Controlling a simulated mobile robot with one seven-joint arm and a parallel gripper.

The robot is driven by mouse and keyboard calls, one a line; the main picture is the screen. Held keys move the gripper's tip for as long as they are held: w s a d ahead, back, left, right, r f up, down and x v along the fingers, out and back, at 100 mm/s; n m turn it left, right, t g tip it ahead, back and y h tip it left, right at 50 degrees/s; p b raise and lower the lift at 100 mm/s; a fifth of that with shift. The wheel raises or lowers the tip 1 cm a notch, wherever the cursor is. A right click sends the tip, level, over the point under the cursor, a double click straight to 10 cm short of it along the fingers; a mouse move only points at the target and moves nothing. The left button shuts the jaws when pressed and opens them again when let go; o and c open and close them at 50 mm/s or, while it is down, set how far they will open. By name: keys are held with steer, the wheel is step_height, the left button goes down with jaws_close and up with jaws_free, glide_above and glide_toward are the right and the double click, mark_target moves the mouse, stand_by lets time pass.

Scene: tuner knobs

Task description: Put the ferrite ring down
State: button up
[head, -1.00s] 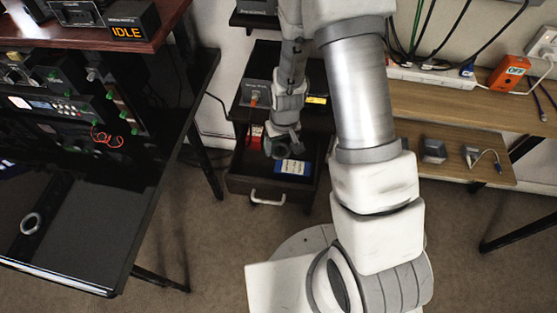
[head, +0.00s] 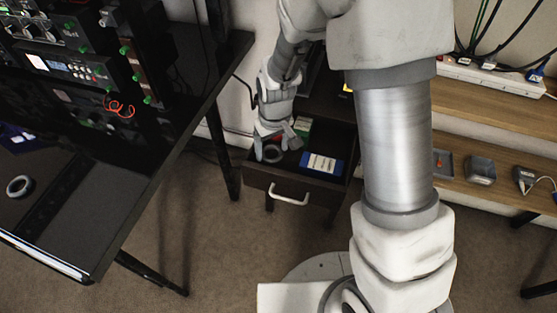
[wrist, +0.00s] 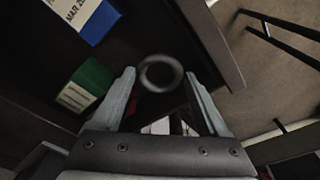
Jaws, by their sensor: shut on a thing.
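My gripper (head: 270,146) is over the open drawer (head: 285,191) of the dark cabinet, at the drawer's left part. It is shut on a dark grey ferrite ring (wrist: 160,60), which sits between the fingertips in the wrist view. The ring (head: 272,153) also shows at the fingertips in the head view. I cannot tell whether the ring touches the drawer floor.
A blue and white box (head: 321,164) and a green and white box (wrist: 86,87) lie in the drawer beside the gripper. Another ring (head: 19,186) lies on the black bench at left. A wooden shelf (head: 470,180) stands at right.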

mark_target(273, 160)
steer(key=shift+f+b, duration=0.7)
steer(key=shift+f, duration=1.6)
steer(key=shift+f, duration=0.2)
steer(key=o, duration=1.2)
steer(key=shift+c, duration=0.2)
steer(key=shift+r, duration=0.1)
steer(key=s+d+r+m+t+p, duration=0.1)
steer(key=s+d+r+p, duration=0.2)
steer(key=r, duration=1)
steer(key=s+d+r+m+t+p, duration=0.1)
steer(key=s+d+r, duration=0.35)
steer(key=r, duration=0.85)
steer(key=s+d+r+m+t, duration=0.2)
steer(key=s+d+r, duration=0.4)
steer(key=s, duration=0.4)
steer(key=shift+r+m+h, duration=0.3)
steer(key=shift+r+m, duration=0.2)
steer(key=shift+r, duration=0.1)
